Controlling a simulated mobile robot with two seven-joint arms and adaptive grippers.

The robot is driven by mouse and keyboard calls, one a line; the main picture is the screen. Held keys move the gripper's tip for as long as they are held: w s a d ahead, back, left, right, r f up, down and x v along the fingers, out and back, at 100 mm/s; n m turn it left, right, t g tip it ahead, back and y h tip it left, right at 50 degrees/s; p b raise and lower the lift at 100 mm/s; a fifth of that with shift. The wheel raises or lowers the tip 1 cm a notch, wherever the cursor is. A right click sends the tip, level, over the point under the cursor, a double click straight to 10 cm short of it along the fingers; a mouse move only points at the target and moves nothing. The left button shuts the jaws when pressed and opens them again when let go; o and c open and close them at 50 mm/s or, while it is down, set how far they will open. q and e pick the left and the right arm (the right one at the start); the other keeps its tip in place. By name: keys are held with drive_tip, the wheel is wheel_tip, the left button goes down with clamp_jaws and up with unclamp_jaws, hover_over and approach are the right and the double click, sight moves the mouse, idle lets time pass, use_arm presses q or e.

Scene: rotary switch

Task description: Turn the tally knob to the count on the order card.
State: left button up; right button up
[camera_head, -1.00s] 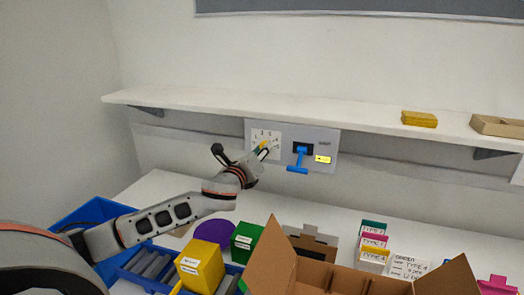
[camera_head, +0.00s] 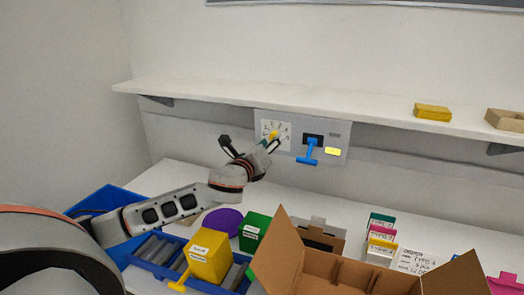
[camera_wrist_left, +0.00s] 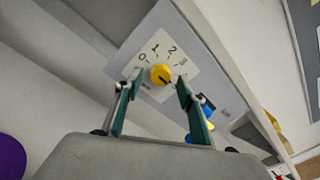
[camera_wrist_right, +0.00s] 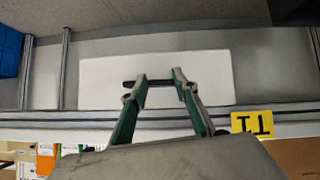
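The tally knob (camera_wrist_left: 161,75) is a yellow round knob with a dark mark, on a white numbered dial (camera_wrist_left: 143,70) in the left wrist view. Digits 0 to 3 are readable; which number the mark indicates I cannot tell. In the head view the knob (camera_head: 271,134) sits at the left of the grey wall panel (camera_head: 343,138). My left gripper (camera_wrist_left: 158,86) is open, its fingertips on either side of the knob; contact is unclear. The order card (camera_head: 414,261) stands on the table, its count too small to read surely.
A blue lever (camera_head: 309,151) and yellow label (camera_head: 333,152) are right of the dial. A shelf (camera_head: 350,112) runs above the panel. An open cardboard box (camera_head: 280,250), a yellow box (camera_head: 209,255) and a green box (camera_head: 253,232) crowd the table.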

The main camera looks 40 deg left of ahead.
use_arm(q)
drive_tip(key=s+d, duration=0.1)
drive_tip(key=s, duration=0.9)
drive_tip(key=shift+s+d, duration=0.35)
drive_tip(key=shift+d, duration=0.05)
